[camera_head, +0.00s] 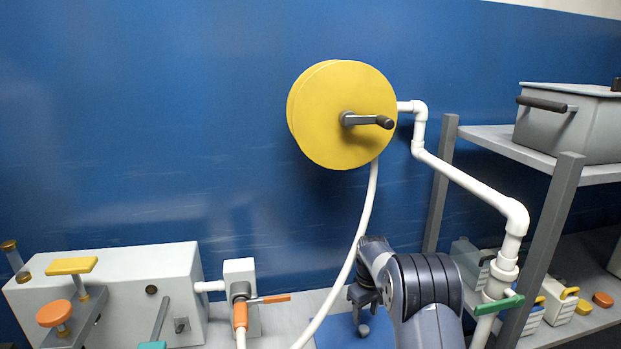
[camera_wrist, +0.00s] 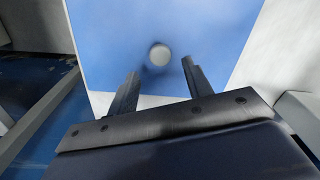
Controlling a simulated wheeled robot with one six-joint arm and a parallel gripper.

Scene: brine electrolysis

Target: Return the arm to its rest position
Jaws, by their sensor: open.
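My arm rises at the bottom middle right of the head view, bent over at its top. My gripper (camera_head: 365,297) hangs at the arm's left side, over a blue mat (camera_head: 376,338) on the bench. In the wrist view my gripper (camera_wrist: 160,82) is open, its two dark fingers apart with nothing between them. Beyond the fingertips a small round pale thing (camera_wrist: 159,54) stands on the blue surface (camera_wrist: 110,40). I cannot tell what it is.
A yellow hose reel (camera_head: 325,115) with a crank is on the blue wall. A white hose (camera_head: 364,215) hangs close beside my gripper. A white pipe (camera_head: 465,180) and grey shelf rack (camera_head: 552,235) stand right. A white box unit (camera_head: 120,285) with coloured handles stands left.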

